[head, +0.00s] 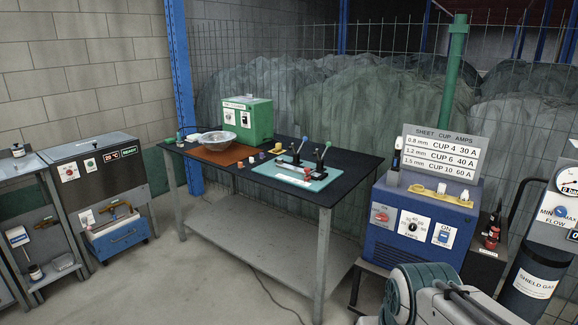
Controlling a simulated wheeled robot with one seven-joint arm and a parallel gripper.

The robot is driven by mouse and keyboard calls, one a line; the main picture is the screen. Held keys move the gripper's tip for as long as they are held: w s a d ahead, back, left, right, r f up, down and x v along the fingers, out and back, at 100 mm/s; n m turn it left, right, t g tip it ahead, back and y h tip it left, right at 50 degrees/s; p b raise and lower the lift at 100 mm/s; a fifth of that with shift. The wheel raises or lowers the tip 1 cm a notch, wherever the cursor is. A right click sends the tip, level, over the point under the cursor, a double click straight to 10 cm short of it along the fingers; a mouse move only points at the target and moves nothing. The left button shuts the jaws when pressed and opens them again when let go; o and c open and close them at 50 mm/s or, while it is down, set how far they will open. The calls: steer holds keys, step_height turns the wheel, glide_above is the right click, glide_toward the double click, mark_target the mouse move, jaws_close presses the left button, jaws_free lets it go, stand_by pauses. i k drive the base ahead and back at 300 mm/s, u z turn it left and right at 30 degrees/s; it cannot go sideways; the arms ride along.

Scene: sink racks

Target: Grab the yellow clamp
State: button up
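No thing in the head view shows clearly as a yellow clamp. A long yellow piece (440,198) lies on top of the blue welding machine (415,232) at the right, with small white and dark items standing at it; I cannot tell if it is a holder or a clamp. Several small coloured pieces (252,159), some orange or yellowish, lie on the dark table (350,165) in the middle, too small to identify. A part of my arm shows at the bottom right; my gripper is not in view.
The table also bears a green box (247,119), a clear bowl (217,140), a brown mat (222,155) and a teal mat (318,182) with levers. A gas bottle (530,280) stands at the far right. A cable (272,296) crosses the otherwise clear floor before the table.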

mark_target(278, 146)
steer(key=u, duration=0.15)
steer(key=i, duration=1.55)
steer(key=u, duration=0.65)
steer(key=k, duration=0.6)
steer(key=u, duration=0.95)
steer(key=i, duration=2.3)
steer(key=z, duration=0.65)
steer(key=i, duration=1.15)
steer(key=z, duration=1.75)
steer(key=i, duration=0.7)
steer(key=z, duration=0.55)
